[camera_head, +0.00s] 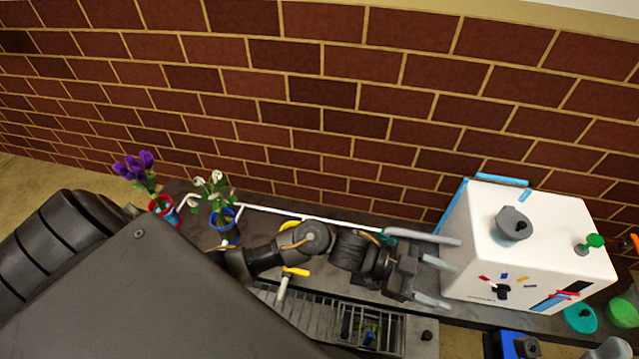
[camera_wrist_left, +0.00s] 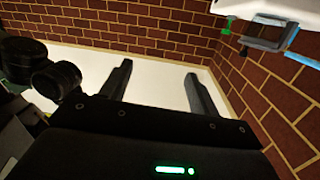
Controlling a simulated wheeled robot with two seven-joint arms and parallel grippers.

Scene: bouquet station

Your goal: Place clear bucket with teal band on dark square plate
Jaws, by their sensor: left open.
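My left gripper (camera_head: 446,283) is over the dark table, just left of the white box-shaped machine. Its fingers are apart with nothing between them; they also show apart in the left wrist view (camera_wrist_left: 158,68). A grey, translucent-looking piece with a teal edge (camera_head: 388,234) lies just behind the gripper, mostly hidden by the wrist; I cannot tell whether it is the clear bucket with the teal band. I cannot make out the dark square plate. My right gripper is not in view.
The white machine (camera_head: 470,225) with a grey knob fills the right. Purple flowers in a red pot (camera_head: 166,208) and white flowers in a blue pot (camera_head: 226,226) stand at the left. A metal grating (camera_head: 310,312) lies in front. A brick wall closes the back.

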